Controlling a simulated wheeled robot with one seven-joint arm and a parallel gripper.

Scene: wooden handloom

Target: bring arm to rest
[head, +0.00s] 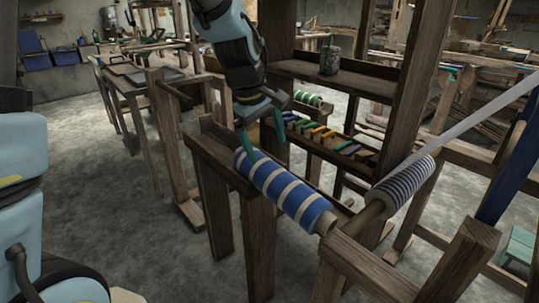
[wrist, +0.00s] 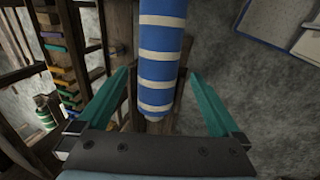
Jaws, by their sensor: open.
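My gripper (head: 265,139) is above the far left end of a blue roll with cream bands (head: 285,191) on the wooden loom. In the wrist view my gripper's two green fingers (wrist: 165,95) are spread wide, with the blue and cream roll (wrist: 160,65) showing between and beyond them. The jaws are open and nothing is held. In the head view the fingers overlap the roll's end; I cannot tell whether they touch it.
A second roll, striped blue and white (head: 404,184), sits at the right with a pale band rising from it. A rack of coloured pieces (head: 325,137) and a shelf with a canister (head: 330,60) stand behind. Wooden posts stand close on the right. Bare floor (head: 90,175) lies left.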

